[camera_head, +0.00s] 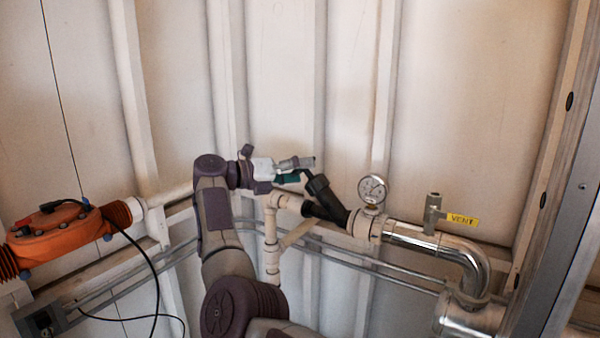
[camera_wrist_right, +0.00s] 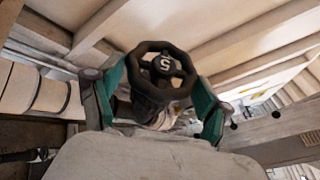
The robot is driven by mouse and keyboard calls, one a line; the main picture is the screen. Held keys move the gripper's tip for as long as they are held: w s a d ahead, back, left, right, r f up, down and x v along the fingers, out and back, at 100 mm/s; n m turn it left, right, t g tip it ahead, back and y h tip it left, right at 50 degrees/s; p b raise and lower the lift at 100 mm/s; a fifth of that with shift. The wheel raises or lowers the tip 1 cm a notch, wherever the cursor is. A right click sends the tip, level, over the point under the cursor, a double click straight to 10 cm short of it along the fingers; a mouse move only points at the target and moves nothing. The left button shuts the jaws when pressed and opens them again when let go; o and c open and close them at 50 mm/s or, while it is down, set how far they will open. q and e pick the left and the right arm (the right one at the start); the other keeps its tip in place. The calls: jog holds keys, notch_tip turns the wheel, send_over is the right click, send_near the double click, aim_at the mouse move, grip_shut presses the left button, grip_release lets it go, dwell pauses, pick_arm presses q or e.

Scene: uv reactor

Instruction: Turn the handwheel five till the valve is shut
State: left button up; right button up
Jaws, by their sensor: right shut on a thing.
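The handwheel five (camera_wrist_right: 165,65) is a black spoked wheel with a pale 5 on its hub. It sits between the two green-padded fingers of my right gripper (camera_wrist_right: 160,88), one finger on each side. The gripper is shut on the wheel. In the head view my right gripper (camera_head: 297,171) reaches in from the left to the top of the black valve (camera_head: 323,197), which slants up from the pipe. Whether the valve is open or shut cannot be told. My left gripper is not in view.
A round pressure gauge (camera_head: 373,189) stands on the pipe just right of the valve. Further right are a small fitting with a yellow VENT tag (camera_head: 462,221) and a shiny pipe bend (camera_head: 470,262). An orange unit (camera_head: 62,238) is at the left. A ribbed wall stands close behind.

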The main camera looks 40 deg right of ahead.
jog(key=shift+w+f+m+g, duration=0.1)
jog(key=shift+m+g, duration=0.5)
jog(key=shift+g, duration=0.1)
jog(key=o, duration=1.1)
jog(key=v, duration=0.7)
jog(key=shift+a, duration=0.25)
